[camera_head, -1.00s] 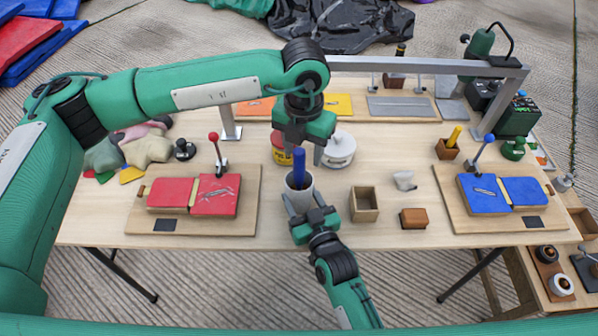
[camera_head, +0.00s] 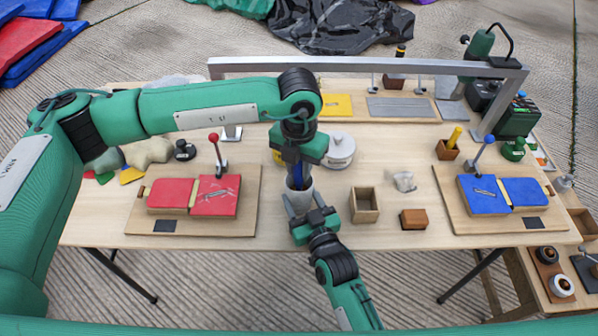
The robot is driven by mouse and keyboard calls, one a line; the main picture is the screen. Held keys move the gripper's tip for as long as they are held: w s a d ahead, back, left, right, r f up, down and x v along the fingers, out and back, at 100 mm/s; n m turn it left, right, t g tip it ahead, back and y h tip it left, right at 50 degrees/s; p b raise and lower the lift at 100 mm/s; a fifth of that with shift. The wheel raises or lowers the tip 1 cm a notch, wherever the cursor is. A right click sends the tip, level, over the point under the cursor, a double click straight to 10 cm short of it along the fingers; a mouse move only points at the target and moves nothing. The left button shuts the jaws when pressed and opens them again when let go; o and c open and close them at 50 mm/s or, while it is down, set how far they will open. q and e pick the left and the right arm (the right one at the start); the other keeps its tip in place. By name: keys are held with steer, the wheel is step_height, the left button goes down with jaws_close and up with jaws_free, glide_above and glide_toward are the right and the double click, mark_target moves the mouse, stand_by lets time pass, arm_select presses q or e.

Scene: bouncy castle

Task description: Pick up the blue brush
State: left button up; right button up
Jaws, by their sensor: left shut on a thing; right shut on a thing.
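The blue brush (camera_head: 296,178) stands upright in a white cup (camera_head: 300,199) on the table, with its upper part hidden by my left gripper. My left gripper (camera_head: 297,163) points down from above and is shut on the brush, over the cup's mouth. My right gripper (camera_head: 299,208) comes from the front edge and is shut on the cup's sides. The brush's lower end is hidden inside the cup.
A red block fixture (camera_head: 194,196) with a red-knobbed lever stands left, a blue one (camera_head: 503,192) right. An open wooden box (camera_head: 364,205) and a brown block (camera_head: 413,219) lie right of the cup. A white lidded pot (camera_head: 340,150) stands behind. A grey metal frame (camera_head: 370,66) spans the back.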

arm_select(q)
step_height(320, 180, up, 10)
steer(key=shift+r, duration=0.1)
arm_select(e)
steer(key=o, duration=1.1)
steer(key=shift+o, duration=0.2)
steer(key=v, duration=1.2)
